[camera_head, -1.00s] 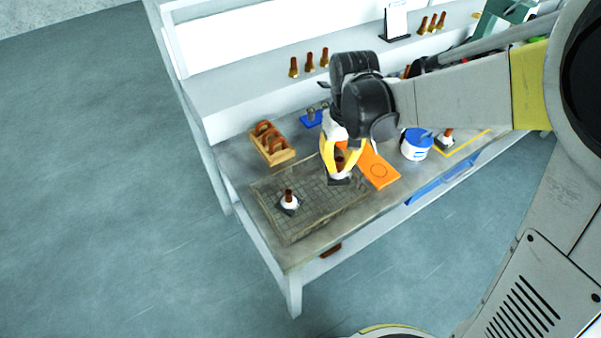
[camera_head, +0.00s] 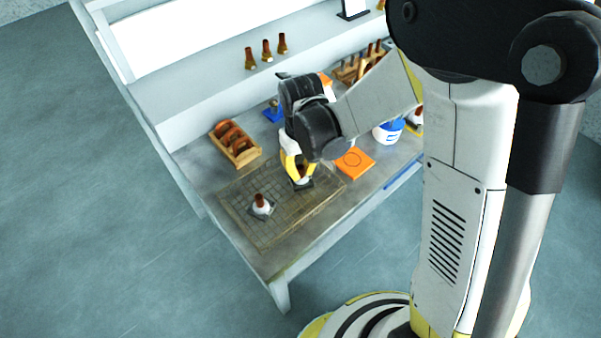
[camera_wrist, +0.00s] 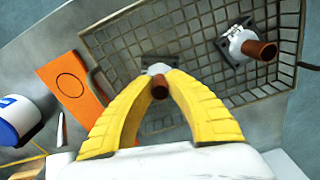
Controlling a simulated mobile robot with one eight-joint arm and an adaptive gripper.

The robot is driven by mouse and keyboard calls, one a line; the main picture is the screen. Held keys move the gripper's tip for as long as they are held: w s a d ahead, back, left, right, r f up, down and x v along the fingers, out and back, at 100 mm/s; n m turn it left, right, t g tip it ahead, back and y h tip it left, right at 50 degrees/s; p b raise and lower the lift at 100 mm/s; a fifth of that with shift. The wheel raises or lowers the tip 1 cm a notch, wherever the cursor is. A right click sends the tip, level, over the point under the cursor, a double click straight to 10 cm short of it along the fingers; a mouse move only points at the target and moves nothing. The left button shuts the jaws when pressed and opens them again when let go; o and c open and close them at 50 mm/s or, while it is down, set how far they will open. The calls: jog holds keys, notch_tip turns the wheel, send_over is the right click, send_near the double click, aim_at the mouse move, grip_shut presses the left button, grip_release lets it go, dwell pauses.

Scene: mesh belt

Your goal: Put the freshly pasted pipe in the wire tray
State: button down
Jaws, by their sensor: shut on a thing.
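My gripper (camera_head: 297,170) has its yellow fingers shut on a brown pipe (camera_wrist: 160,89) with a white collar and a dark square base. In the wrist view the fingers (camera_wrist: 160,77) close around the pipe's upper part. The wire tray (camera_head: 243,226) is a shallow mesh tray on the bench; it also shows in the wrist view (camera_wrist: 205,35). The held pipe is upright over the tray's right part in the head view; I cannot tell whether its base touches the mesh. A second, similar pipe (camera_head: 261,201) stands in the tray's left part, apart from the held one.
An orange pad (camera_head: 354,162) lies right of the tray, with a white and blue tub (camera_head: 388,131) beyond it. A wooden rack (camera_head: 236,146) with brown pieces stands behind the tray. Several brown fittings (camera_head: 267,50) stand on the shelf. The tray's front part is bare.

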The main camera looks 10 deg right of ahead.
aim_at(302, 167)
jog(key=shift+f, duration=0.3)
jog(key=c, duration=1.4)
grip_release()
jog(key=shift+r, duration=0.15)
notch_tip(302, 167, up, 12)
jog(key=p, duration=0.3)
jog(key=shift+s+d+r+m+t, duration=0.75)
jog(key=shift+s+d+r+t, duration=0.45)
jog(key=shift+s+d+r, duration=0.85)
jog(key=shift+s+d+r+m+t, duration=0.8)
jog(key=shift+s+d+r+t, duration=0.65)
jog(key=shift+d, duration=0.95)
jog(key=shift+s+d+r+m+t, duration=0.75)
jog(key=shift+s+d+r+t, duration=0.2)
jog(key=shift+s+d+r, duration=1.2)
